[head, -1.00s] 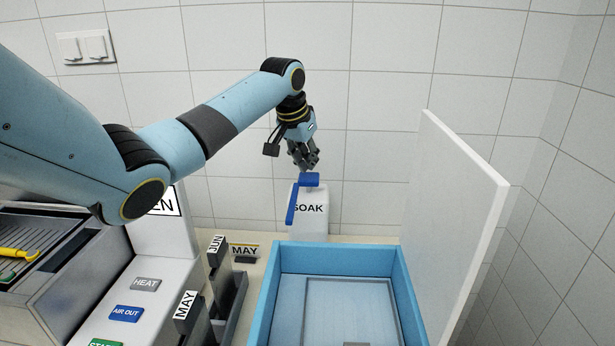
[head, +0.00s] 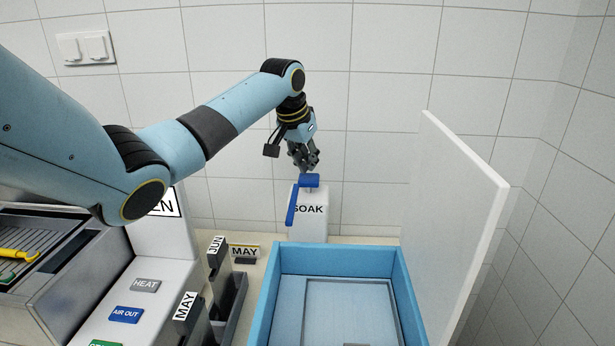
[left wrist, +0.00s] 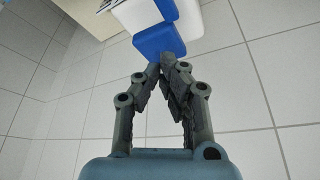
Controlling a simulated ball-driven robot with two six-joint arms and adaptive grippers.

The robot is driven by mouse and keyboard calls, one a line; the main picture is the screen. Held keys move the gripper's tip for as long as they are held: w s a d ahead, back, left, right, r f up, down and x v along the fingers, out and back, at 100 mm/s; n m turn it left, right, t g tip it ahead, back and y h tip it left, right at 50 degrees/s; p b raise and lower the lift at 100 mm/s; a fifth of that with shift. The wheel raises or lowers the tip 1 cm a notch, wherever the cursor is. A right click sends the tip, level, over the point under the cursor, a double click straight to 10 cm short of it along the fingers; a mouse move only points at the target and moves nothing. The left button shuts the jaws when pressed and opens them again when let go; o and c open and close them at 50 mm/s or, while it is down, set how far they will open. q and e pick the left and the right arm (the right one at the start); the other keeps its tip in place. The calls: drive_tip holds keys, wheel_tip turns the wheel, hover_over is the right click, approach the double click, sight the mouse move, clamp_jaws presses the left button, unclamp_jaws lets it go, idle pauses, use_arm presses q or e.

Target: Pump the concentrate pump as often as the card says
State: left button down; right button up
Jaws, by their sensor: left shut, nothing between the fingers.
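The concentrate pump is a white bottle (head: 310,215) marked SOAK with a blue pump head (head: 309,181) and a blue spout pointing down at its left. It stands against the tiled wall behind the blue tray. My left gripper (head: 310,168) is shut and empty, with its fingertips just above the pump head. In the left wrist view the closed fingertips (left wrist: 167,62) lie right at the edge of the blue pump head (left wrist: 160,41); I cannot tell if they touch it. No card with a readable pump count shows. My right gripper is not in view.
A blue tray (head: 262,305) stands in front of the bottle, with a white upright panel (head: 455,215) on its right. At left are a small MAY sign (head: 245,251), a JUN tag (head: 216,250), another MAY tag (head: 186,307) and a machine with HEAT and AIR OUT labels (head: 145,285).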

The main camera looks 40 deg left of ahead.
use_arm(q)
drive_tip(key=shift+f, duration=0.1)
drive_tip(key=shift+f+b, duration=0.4)
drive_tip(key=shift+f, duration=0.7)
drive_tip(key=shift+r, duration=0.3)
drive_tip(key=shift+r+p, duration=0.85)
drive_tip(key=shift+r, duration=0.05)
